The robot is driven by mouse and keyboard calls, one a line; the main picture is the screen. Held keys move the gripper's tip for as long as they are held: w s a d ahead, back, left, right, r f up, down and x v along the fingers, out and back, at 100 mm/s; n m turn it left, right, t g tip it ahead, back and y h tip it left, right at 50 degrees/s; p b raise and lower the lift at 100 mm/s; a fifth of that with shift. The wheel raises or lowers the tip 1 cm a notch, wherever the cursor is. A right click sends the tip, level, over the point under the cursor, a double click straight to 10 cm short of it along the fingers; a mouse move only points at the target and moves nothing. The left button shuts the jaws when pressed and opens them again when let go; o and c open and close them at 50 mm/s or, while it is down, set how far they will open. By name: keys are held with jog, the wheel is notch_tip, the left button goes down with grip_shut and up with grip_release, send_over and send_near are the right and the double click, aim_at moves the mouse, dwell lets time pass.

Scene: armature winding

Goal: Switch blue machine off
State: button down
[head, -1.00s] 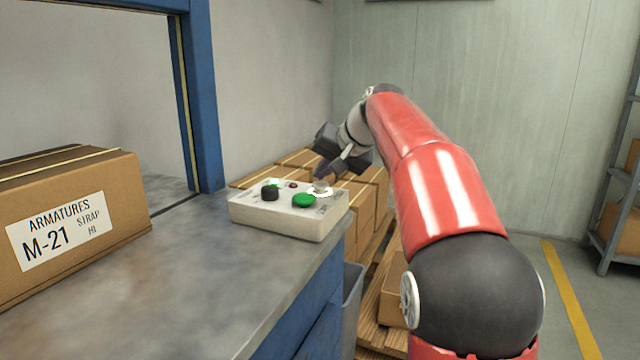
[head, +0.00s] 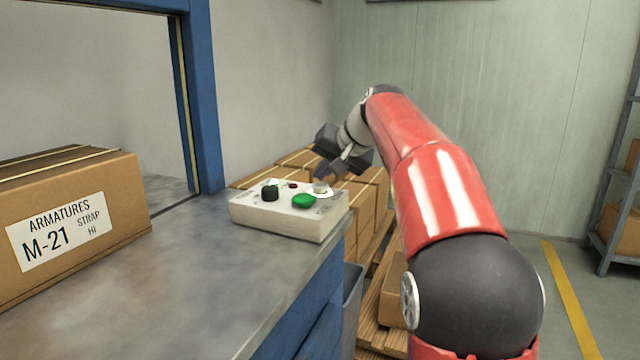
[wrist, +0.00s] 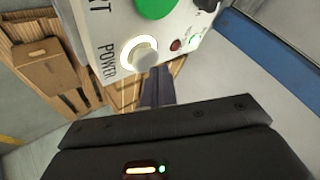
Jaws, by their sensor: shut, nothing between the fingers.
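The blue machine has a blue frame (head: 203,100) and a grey worktop (head: 200,262). A pale control box (head: 285,222) sits at the worktop's right corner. Its round POWER knob (head: 320,187) has a bright white ring; in the wrist view the knob (wrist: 146,60) is beside the word POWER. The box also carries a large green button (head: 304,201), a black knob (head: 270,193) and a small red button (head: 292,185). My gripper (head: 324,175) is shut and empty, its tips right at the POWER knob. In the wrist view the fingers (wrist: 156,88) point at the knob's edge; contact is unclear.
A carton (head: 70,215) labelled ARMATURES M-21 stands on the worktop at left. Stacked cartons (head: 368,205) on a wooden pallet (head: 375,318) are behind and right of the box. A grey bin (head: 352,300) is beside the machine. A shelf (head: 620,190) stands far right.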

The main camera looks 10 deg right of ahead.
aim_at(324, 185)
jog(key=shift+f, duration=0.15)
dwell(0.4)
jog(key=shift+f, duration=0.3)
dwell(0.3)
jog(key=shift+r, duration=0.4)
jog(key=shift+p, duration=0.3)
notch_tip(324, 185, up, 3)
jog(key=p, duration=0.2)
jog(key=shift+f+p, duration=0.15)
jog(key=shift+p, duration=0.15)
jog(key=shift+r, duration=1.65)
